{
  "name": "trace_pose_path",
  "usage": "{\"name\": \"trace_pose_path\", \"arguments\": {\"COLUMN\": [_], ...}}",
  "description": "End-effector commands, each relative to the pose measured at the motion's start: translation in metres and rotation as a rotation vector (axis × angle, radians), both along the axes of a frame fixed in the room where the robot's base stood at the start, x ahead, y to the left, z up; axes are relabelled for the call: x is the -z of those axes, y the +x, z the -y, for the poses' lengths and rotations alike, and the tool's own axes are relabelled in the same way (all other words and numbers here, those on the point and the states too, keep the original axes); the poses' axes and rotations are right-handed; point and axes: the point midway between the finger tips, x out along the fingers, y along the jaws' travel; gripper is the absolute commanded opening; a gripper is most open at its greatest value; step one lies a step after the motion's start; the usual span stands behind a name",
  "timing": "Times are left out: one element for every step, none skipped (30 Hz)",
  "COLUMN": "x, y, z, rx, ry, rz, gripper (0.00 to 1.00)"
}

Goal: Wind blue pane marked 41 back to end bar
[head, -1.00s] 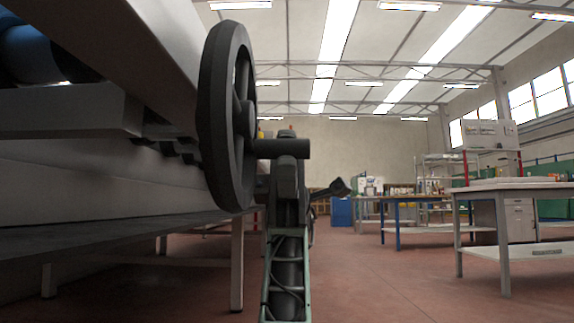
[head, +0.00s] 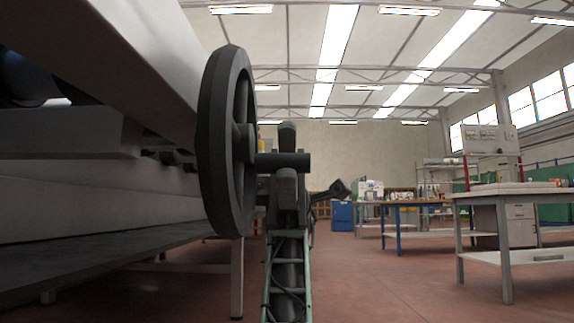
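A dark handwheel (head: 212,140) stands on edge at the side of a pale machine (head: 150,50), left of the middle in the head view. A dark horizontal bar (head: 286,161) shows at its right side; I cannot tell whether it is the wheel's handle or part of my arm. My arm rises at the middle of the picture, close to the right of the wheel. My gripper's fingers cannot be made out, so its hold is unclear. The blue pane marked 41 and the end bar cannot be made out. Part of a dark blue roller-like shape (head: 25,75) shows at far left.
A dark shelf (head: 110,262) runs along the machine's lower side, with a pale leg (head: 237,280) beneath. Workbenches (head: 510,196) stand at right, and a blue cabinet (head: 342,215) farther back. The red floor (head: 390,285) between is clear.

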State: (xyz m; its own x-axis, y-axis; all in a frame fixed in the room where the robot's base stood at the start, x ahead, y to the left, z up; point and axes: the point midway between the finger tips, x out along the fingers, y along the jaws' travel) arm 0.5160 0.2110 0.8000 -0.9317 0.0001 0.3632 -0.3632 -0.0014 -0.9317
Motion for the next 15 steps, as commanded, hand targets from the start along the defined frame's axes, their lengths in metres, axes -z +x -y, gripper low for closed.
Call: {"name": "trace_pose_path", "arguments": {"x": [-0.016, -0.021, -0.028, -0.034, -0.040, -0.047, -0.053, -0.058, -0.064, -0.069, -0.073, -0.077, -0.079, -0.080, -0.081], "y": [0.000, 0.000, 0.000, 0.000, 0.000, 0.000, 0.000, 0.000, 0.001, 0.001, 0.001, 0.001, 0.001, 0.001, 0.001], "z": [0.001, 0.001, 0.001, 0.001, 0.001, 0.001, 0.001, 0.001, 0.001, 0.001, 0.001, 0.001, 0.001, 0.001, 0.001], "rx": [-0.001, 0.000, 0.000, 0.000, -0.001, 0.000, 0.000, 0.000, 0.001, 0.001, 0.001, 0.001, 0.001, 0.001, 0.002], "ry": [0.001, 0.002, 0.002, 0.002, 0.001, 0.001, 0.001, 0.001, 0.001, 0.002, 0.002, 0.002, 0.002, 0.002, 0.001], "rz": [0.000, 0.000, 0.000, 0.000, 0.000, -0.001, -0.002, -0.002, -0.003, -0.004, -0.005, -0.006, -0.006, -0.006, -0.005], "gripper": [0.41, 0.41, 0.41, 0.41, 0.41, 0.41, 0.41, 0.41, 0.41, 0.41, 0.41, 0.41, 0.41, 0.41, 0.41]}}
